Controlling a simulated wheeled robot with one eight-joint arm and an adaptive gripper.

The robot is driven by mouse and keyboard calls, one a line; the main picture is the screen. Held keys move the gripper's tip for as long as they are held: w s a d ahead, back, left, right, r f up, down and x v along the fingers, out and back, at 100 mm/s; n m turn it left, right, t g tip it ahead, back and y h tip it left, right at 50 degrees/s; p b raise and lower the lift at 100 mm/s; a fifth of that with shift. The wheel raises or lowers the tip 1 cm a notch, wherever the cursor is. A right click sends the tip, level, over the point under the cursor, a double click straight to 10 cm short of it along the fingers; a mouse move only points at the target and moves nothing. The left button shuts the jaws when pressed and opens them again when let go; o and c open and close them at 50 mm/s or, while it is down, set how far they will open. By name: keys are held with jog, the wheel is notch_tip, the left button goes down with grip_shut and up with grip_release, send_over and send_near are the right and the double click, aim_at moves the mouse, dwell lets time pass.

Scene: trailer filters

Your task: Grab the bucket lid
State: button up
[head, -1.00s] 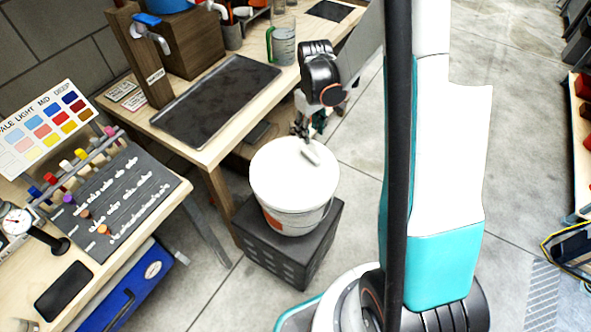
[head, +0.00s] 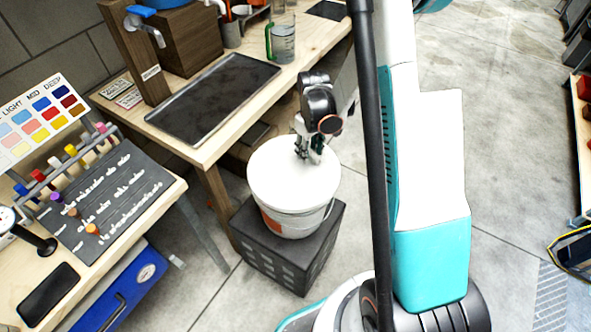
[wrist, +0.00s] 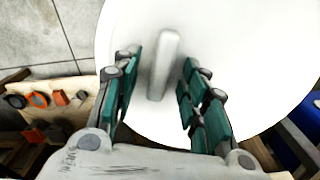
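The white bucket lid (head: 284,178) lies on top of the white bucket (head: 296,222), which stands on a dark crate. In the wrist view the round lid (wrist: 245,60) fills much of the picture, with a raised bar handle (wrist: 165,65) across its middle. My gripper (wrist: 157,80) is open, with its teal-padded fingers on either side of the near part of the handle and visible gaps to both. In the head view my gripper (head: 308,156) is over the lid, and it hides the handle. I cannot tell whether the fingertips touch the lid.
The dark perforated crate (head: 290,255) stands on the concrete floor. A wooden workbench with a black tray (head: 213,97) is behind and left of the bucket.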

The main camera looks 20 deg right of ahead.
jog(key=shift+r, duration=0.1)
grip_shut()
